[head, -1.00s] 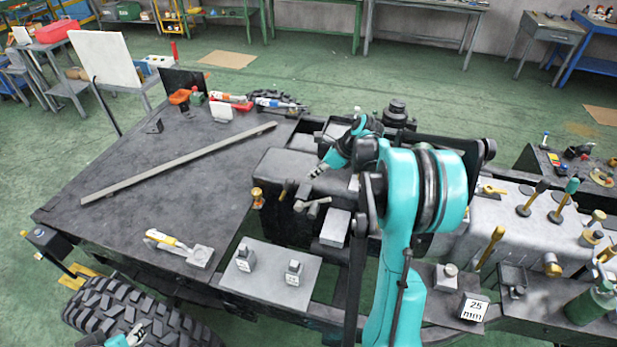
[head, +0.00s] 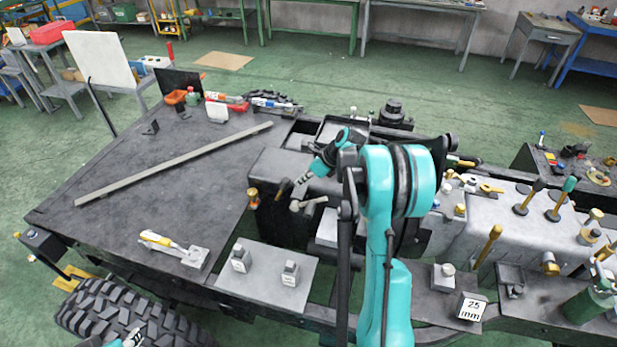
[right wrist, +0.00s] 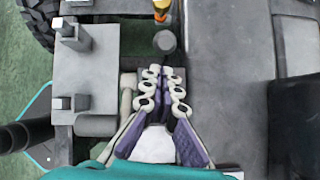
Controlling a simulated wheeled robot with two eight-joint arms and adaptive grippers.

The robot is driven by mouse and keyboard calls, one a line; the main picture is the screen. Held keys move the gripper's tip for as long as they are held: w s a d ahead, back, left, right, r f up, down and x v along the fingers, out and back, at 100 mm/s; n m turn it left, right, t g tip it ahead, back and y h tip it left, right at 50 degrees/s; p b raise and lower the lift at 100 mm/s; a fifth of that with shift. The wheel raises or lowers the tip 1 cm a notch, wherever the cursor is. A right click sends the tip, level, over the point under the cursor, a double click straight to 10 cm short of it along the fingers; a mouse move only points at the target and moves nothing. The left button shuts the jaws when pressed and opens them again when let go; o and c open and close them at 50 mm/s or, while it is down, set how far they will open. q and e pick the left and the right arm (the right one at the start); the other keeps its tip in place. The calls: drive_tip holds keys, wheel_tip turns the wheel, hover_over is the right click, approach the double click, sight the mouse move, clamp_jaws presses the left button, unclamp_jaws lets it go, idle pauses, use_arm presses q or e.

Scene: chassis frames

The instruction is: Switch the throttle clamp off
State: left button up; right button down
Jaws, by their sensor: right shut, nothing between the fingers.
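My right gripper (head: 298,194) is shut and empty, low beside the dark block in the middle of the bench. In the right wrist view its fingertips (right wrist: 165,76) point at a dark round knob (right wrist: 165,42), with a small gap. A pale grey T-shaped handle (head: 312,203) sits just beside the fingers; it also shows left of them in the right wrist view (right wrist: 128,90). No readable label tells which part is the throttle clamp. Part of my left gripper (head: 128,340) shows at the bottom edge; its jaws are unclear.
A grey plate (head: 262,300) carries two small labelled blocks (head: 240,258). A brass-topped post (head: 253,197) stands left of the dark block. A yellow-handled clamp (head: 170,245) and a long bar (head: 175,165) lie on the dark tabletop. Upright levers (head: 487,245) stand at the right.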

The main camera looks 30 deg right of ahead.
sight(289, 183)
drive_tip(key=shift+x, duration=1.5)
drive_tip(key=shift+w+a+r+g+h+p, duration=0.5)
drive_tip(key=shift+w+a+r+g+p, duration=0.1)
drive_tip(key=shift+w+a+r, duration=0.15)
drive_tip(key=w+a+r+g+h+p, duration=0.1)
drive_tip(key=w+a+g+h+p, duration=0.1)
drive_tip(key=w+a+g+h, duration=0.2)
drive_tip(key=w+a, duration=0.1)
drive_tip(key=w, duration=0.2)
drive_tip(key=shift+a+g, duration=0.4)
drive_tip(key=shift+a+r, duration=0.1)
